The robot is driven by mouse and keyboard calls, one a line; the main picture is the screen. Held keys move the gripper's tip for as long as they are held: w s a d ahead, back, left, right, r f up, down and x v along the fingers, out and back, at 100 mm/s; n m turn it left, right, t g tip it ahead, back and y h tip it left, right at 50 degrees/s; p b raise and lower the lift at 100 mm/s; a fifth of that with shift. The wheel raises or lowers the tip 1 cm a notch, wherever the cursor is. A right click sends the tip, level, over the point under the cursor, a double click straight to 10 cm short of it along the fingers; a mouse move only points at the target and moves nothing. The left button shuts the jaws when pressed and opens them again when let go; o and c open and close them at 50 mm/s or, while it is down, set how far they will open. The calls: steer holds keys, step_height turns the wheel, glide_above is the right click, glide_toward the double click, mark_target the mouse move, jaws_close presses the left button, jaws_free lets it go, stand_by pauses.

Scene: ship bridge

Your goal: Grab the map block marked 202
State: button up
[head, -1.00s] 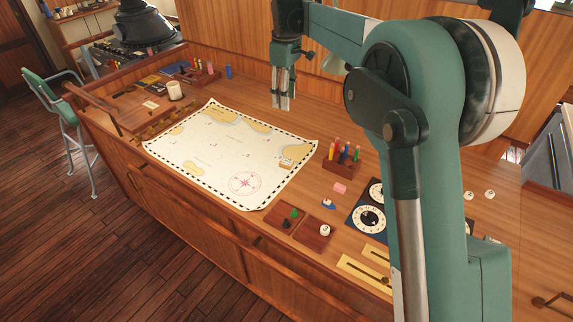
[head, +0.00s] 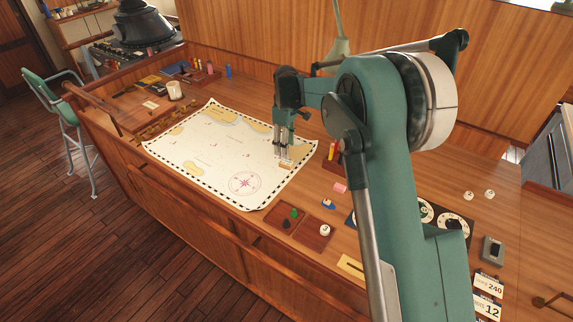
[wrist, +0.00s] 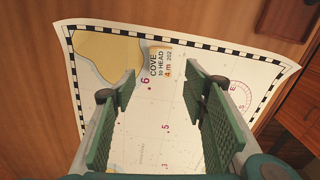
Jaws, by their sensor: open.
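The map block (wrist: 159,62) is a small tan block lettered "COVE to HEAD 4 m 202". It lies on the chart (head: 215,150), near its right edge. In the wrist view it sits just beyond my fingertips, between their lines and apart from both. In the head view the block (head: 287,164) shows right at the fingers' lower ends. My gripper (head: 284,157) is open and empty, pointing down over the chart; its two green-padded fingers also show in the wrist view (wrist: 162,80). The exact height gap above the block is hard to tell.
A wooden holder of coloured pegs (head: 332,158) stands close right of my gripper, partly behind my arm. A pink block (head: 340,188), a small blue boat piece (head: 328,203) and dark wooden trays (head: 318,236) lie nearer the front. The chart's middle is clear.

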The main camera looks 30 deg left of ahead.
mark_target(286, 161)
steer(key=shift+f, duration=1.3)
steer(key=shift+d+f+p, duration=0.1)
steer(key=shift+f+p, duration=0.4)
steer(key=shift+f, duration=2.1)
steer(key=shift+c, duration=0.5)
steer(key=c, duration=0.8)
